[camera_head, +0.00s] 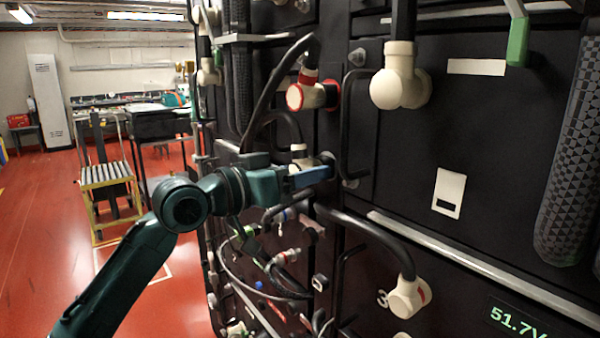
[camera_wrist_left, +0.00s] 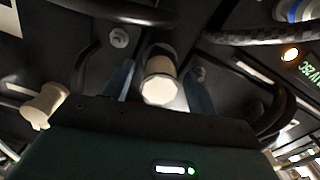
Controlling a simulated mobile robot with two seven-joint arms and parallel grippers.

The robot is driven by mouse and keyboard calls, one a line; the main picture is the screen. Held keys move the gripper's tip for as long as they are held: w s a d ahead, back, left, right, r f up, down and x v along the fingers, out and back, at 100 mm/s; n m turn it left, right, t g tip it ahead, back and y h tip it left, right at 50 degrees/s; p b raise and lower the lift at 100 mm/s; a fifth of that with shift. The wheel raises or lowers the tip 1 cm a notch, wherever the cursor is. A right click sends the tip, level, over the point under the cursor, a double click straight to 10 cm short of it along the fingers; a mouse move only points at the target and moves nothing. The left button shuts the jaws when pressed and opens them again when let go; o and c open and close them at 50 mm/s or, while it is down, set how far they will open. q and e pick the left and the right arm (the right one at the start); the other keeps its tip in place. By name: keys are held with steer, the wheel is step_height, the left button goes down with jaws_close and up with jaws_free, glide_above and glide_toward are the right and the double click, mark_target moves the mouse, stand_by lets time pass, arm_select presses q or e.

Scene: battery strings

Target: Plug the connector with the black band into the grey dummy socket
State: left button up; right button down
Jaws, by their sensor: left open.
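My left gripper (camera_head: 318,172) reaches in from the left to the dark rack front, with its blue finger at a cream connector (camera_head: 298,149). This connector seems to carry a dark band, partly hidden by my gripper. In the left wrist view the gripper's two blue fingers (camera_wrist_left: 160,88) stand apart, one on each side of a cream connector (camera_wrist_left: 160,80). They are open, and I cannot tell whether either finger touches it. I cannot pick out the grey dummy socket with certainty. My right gripper is not in view.
A cream connector with a red band (camera_head: 305,95) sits just above my gripper. A black handle (camera_head: 350,125) stands to its right. Black cables (camera_head: 365,228) loop below, one ending in another cream connector (camera_head: 409,297). Open red floor (camera_head: 40,240) lies to the left.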

arm_select(q)
steer(key=b+v, duration=0.3)
steer(key=v, duration=1)
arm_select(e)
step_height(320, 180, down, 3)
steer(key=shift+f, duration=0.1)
